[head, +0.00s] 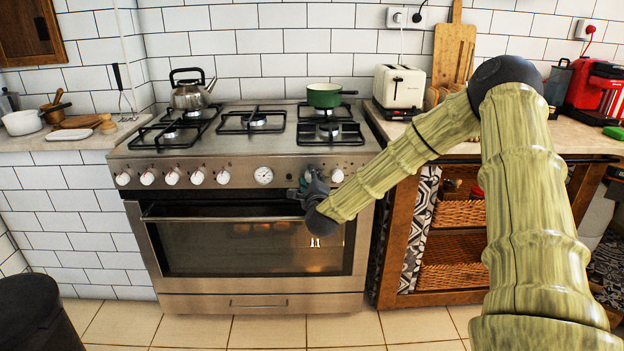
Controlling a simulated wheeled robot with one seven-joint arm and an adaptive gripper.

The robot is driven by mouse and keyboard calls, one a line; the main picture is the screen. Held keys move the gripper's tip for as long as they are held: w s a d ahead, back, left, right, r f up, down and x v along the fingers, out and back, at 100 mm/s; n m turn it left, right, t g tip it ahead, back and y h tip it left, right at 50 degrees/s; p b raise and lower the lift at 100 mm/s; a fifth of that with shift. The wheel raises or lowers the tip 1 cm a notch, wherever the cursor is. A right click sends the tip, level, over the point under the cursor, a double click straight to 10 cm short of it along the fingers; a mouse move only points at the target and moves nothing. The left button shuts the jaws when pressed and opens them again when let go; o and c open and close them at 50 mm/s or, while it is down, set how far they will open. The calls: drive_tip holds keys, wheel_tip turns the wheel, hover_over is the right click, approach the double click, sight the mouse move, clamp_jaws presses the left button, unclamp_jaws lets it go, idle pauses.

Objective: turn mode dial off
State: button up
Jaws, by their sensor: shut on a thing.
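The steel oven (145,225) stands in the middle of the head view with a row of white-faced knobs along its front panel. Several knobs (197,177) show left of the round gauge (263,175), and one knob (337,175) shows just right of my gripper. My gripper (308,180) is at the panel between the gauge and that right knob. It is shut on a dial there, taken to be the mode dial, which the gripper hides. The dial's pointer and markings cannot be seen.
The oven door handle (220,218) runs just below my gripper. A kettle (190,92) and a green pot (323,95) stand on the hob. A toaster (399,88) is on the right counter above wicker baskets (453,262). The floor before the oven is clear.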

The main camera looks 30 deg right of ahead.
drive_tip(key=n+p, duration=0.3)
drive_tip(key=n, duration=0.3)
drive_tip(key=n+g+p, duration=0.1)
drive_tip(key=n+p, duration=0.3)
drive_tip(key=n, duration=0.2)
drive_tip(key=shift+a+n+h, duration=0.2)
drive_tip(key=shift+n+h, duration=0.1)
drive_tip(key=n+p, duration=0.1)
drive_tip(key=n, duration=0.1)
drive_tip(key=n+p, duration=0.1)
drive_tip(key=n, duration=0.2)
drive_tip(key=shift+f+g+h, duration=0.15)
drive_tip(key=shift+g+h, duration=0.15)
drive_tip(key=shift+g, duration=0.1)
drive_tip(key=shift+f+n+h+p, duration=0.15)
drive_tip(key=shift+n+h+p, duration=0.25)
drive_tip(key=shift+n, duration=1.2)
drive_tip(key=shift+s, duration=0.1)
drive_tip(key=o, duration=0.9)
drive_tip(key=shift+o, duration=0.7)
drive_tip(key=shift+d, duration=0.1)
